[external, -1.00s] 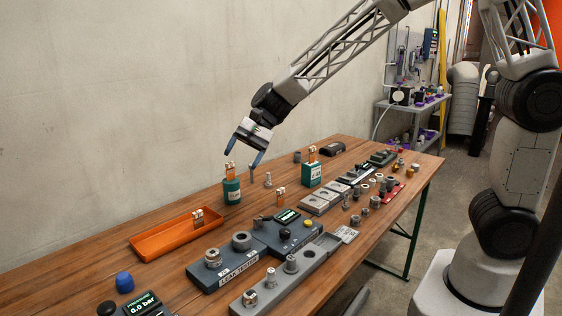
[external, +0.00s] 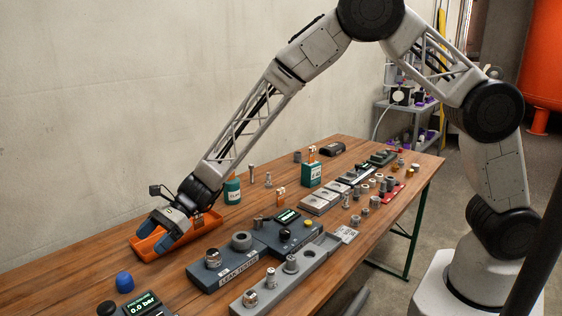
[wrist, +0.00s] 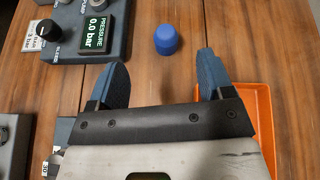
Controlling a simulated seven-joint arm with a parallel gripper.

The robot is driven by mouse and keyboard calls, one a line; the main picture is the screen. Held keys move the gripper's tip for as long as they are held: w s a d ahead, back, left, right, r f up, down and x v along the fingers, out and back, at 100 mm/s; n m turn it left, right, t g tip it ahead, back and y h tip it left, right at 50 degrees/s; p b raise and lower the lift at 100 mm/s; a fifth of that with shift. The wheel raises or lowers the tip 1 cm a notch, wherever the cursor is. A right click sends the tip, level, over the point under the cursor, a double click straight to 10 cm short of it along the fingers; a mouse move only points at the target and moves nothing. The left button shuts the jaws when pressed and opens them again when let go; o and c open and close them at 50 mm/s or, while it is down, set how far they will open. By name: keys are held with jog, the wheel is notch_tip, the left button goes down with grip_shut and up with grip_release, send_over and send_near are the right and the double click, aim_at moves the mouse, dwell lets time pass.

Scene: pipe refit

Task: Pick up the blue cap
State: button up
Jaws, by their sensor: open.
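The blue cap (external: 125,280) stands on the wooden table near its front left corner in the external view. In the wrist view the blue cap (wrist: 166,40) is ahead of the fingertips, nearer the right finger. My gripper (external: 157,238) is over the orange tray, behind and to the right of the cap. In the wrist view my gripper (wrist: 160,75) has its blue fingers spread, with nothing between them but table. The cap is apart from both fingers.
The orange tray (external: 208,222) lies under my gripper. A pressure gauge box (external: 150,305) stands just in front of the cap. The leak tester (external: 237,270) is to the right. Bare table surrounds the cap.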

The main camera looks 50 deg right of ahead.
jog(key=m, duration=0.1)
send_near(117, 282)
jog(key=shift+s+a+f+y, duration=0.15)
jog(key=shift+a+f, duration=0.15)
jog(key=shift+a, duration=0.15)
jog(key=shift+w+a+f+y, duration=0.15)
jog(key=shift+a+f, duration=0.15)
jog(key=shift+a, duration=0.2)
jog(key=shift+s, duration=0.1)
jog(key=shift+x, duration=1.3)
jog(key=shift+x, duration=2.6)
jog(key=c, duration=1)
